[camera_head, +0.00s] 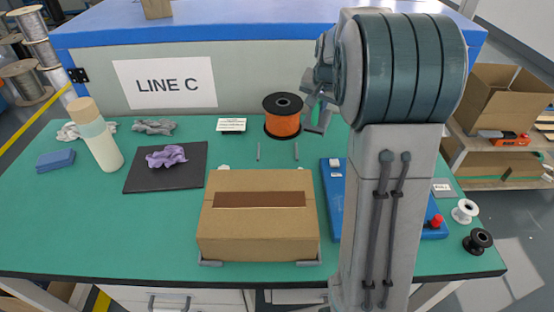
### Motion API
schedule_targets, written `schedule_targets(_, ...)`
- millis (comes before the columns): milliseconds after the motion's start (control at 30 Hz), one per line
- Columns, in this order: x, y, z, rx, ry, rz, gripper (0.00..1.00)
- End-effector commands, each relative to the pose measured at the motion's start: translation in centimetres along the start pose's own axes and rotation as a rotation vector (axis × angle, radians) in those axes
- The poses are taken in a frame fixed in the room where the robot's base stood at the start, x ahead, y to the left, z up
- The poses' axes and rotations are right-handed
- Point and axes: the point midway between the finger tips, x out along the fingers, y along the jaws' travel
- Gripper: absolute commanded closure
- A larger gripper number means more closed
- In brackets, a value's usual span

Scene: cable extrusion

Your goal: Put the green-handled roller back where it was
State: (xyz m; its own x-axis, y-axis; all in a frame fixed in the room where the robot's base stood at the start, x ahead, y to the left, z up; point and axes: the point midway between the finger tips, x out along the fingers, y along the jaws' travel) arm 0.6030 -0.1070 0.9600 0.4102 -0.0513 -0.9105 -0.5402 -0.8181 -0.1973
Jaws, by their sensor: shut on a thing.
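My gripper (317,108) is at the back of the table, just right of the orange spool, partly hidden behind my own arm. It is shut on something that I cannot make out. No green-handled roller shows in the head view; my arm hides part of the table. Two thin grey pegs, a left one (258,151) and a right one (296,151), stand apart in front of the orange spool (282,124).
A closed cardboard box (258,238) stands at the front middle. A blue board (336,215) lies right, partly behind my arm.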

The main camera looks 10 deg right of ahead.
Motion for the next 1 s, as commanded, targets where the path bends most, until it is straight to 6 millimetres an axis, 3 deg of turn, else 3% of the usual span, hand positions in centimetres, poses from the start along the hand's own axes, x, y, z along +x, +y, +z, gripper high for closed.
schedule_targets(167,1.1,-1.3,0.9,0.002,0.001,0.002,1.00)
schedule_targets(600,6.5,-8.6,5.9,0.003,0.002,0.002,1.00)
schedule_targets(833,7.6,-9.3,6.6,0.007,0.003,0.003,1.00)
schedule_targets(1000,9.7,-8.8,7.5,0.007,0.000,0.004,1.00)
